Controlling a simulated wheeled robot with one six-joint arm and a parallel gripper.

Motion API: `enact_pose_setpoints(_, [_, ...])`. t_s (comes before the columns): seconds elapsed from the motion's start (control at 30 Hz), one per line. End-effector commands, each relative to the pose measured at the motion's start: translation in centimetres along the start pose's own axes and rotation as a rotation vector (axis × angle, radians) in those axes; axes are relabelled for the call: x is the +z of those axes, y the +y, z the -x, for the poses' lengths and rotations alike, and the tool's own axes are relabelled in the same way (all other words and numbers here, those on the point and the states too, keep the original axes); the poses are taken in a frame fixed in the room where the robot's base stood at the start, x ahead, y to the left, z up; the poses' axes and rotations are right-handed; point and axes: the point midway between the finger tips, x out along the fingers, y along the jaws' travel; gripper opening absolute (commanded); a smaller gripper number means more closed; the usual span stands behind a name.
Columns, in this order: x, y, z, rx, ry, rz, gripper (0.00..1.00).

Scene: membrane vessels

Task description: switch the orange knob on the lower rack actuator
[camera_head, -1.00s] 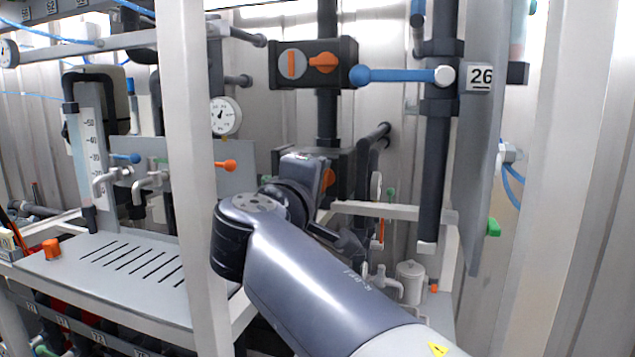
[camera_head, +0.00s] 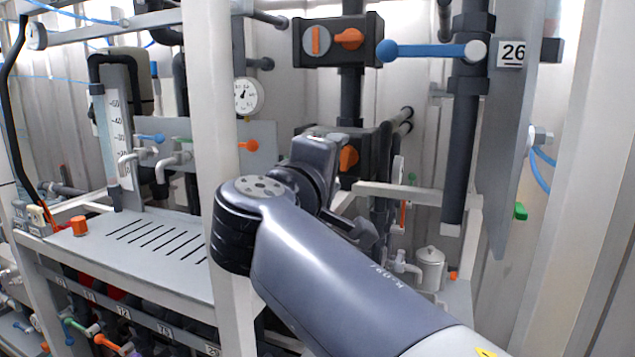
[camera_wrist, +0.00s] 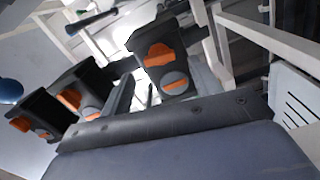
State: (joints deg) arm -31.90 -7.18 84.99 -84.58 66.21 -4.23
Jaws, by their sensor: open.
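The upper rack actuator (camera_head: 305,42), a dark box, has a round grey dial and an orange knob (camera_head: 348,39). Below it on the same pipe stands the lower actuator (camera_head: 361,137), partly hidden by my wrist; its orange knob (camera_head: 348,159) shows just right of the wrist. In the wrist view several tilted actuators show orange knobs, one being a knob (camera_wrist: 160,55) near the middle; I cannot tell which is the lower one.
A white post (camera_head: 208,100) stands left of my arm. A slotted grey shelf (camera_head: 105,262) lies at left. A white canister (camera_head: 430,270) stands at lower right.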

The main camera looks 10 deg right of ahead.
Motion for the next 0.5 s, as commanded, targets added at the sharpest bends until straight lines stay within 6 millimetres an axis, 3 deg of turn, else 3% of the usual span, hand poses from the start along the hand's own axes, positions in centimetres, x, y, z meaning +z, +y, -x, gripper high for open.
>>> enact_pose_setpoints(0.2, [-0.1,-0.2,3.5,-0.001,0.006,-0.002,0.6])
enact_pose_setpoints(0.5, [-0.1,-0.1,6.7,-0.001,0.003,-0.001,0.6])
